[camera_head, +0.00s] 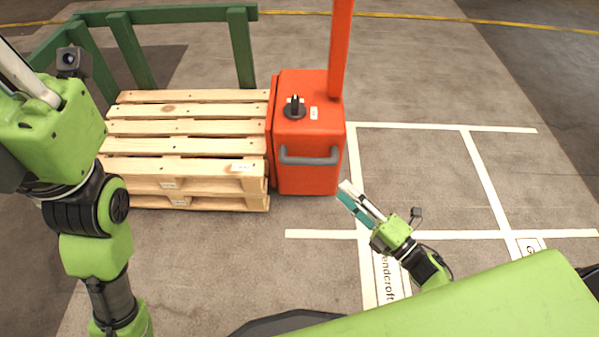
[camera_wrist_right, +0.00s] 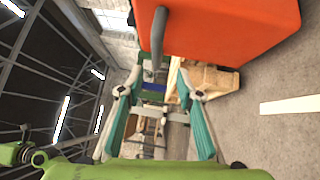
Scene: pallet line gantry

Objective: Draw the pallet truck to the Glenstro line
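The pallet truck is an orange-red body (camera_head: 308,125) with a tall mast and a grey bar handle (camera_head: 309,157) on its front, beside stacked wooden pallets (camera_head: 185,142). In the right wrist view the handle (camera_wrist_right: 158,38) lies beyond the fingertips, apart from them. My right gripper (camera_head: 348,195) is open and empty, just right of and in front of the truck; its spread teal fingers show in the right wrist view (camera_wrist_right: 160,95). My left gripper (camera_head: 22,75) is at the upper left, partly cut off, its fingers unclear. A floor label starting with "G" (camera_head: 530,246) is partly hidden by my body.
White floor lines (camera_head: 480,172) mark bays to the right of the truck, with bare floor inside. A label ending "endcroft" (camera_head: 388,278) lies in the nearer strip. A green rail frame (camera_head: 180,16) stands behind and left of the pallets.

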